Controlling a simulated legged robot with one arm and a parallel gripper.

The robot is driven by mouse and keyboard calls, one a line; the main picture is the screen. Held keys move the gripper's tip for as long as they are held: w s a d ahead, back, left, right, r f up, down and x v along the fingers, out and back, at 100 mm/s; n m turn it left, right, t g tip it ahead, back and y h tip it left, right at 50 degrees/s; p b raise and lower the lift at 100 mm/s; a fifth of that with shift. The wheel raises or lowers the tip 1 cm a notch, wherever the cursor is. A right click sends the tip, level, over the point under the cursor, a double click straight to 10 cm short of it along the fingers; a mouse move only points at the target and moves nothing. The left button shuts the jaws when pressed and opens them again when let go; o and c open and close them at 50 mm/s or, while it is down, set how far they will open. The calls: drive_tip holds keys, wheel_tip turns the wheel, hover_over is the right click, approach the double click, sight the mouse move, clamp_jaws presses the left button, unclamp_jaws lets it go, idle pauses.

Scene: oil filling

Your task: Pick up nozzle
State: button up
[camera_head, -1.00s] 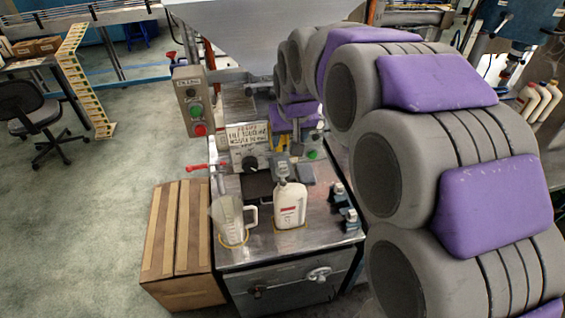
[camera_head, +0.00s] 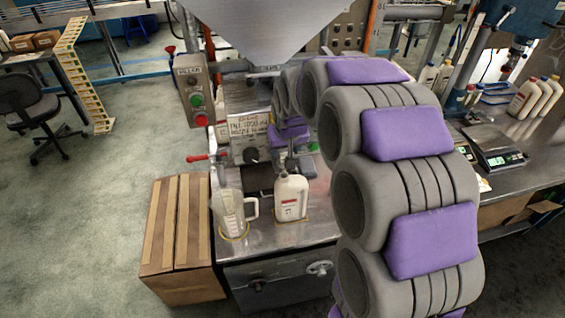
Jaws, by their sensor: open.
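My arm curves down over the metal bench, and my gripper (camera_head: 290,163) shows small and dark at its end, just above and behind the white bottle (camera_head: 291,197). Its jaws are open. I cannot tell whether it touches the bottle. The bottle stands upright, with a red-marked label, on the front of the bench. A clear measuring jug (camera_head: 230,212) with a handle stands to its left. A thin metal spout with a red-handled valve (camera_head: 207,157) is behind the jug. I cannot tell for sure which part is the nozzle. My arm hides the bench's right side.
A large hopper (camera_head: 275,30) hangs above. A cardboard box (camera_head: 182,235) is at left. A scale (camera_head: 495,148) and bottles are at right.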

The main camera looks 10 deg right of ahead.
sight(284, 155)
drive_tip(key=x, duration=0.4)
drive_tip(key=shift+w+d+f+b, duration=0.15)
drive_tip(key=shift+w+d+b, duration=0.1)
drive_tip(key=shift+b, duration=0.1)
drive_tip(key=shift+s, duration=0.1)
drive_tip(key=shift+a, duration=0.15)
drive_tip(key=c, duration=0.6)
clamp_jaws()
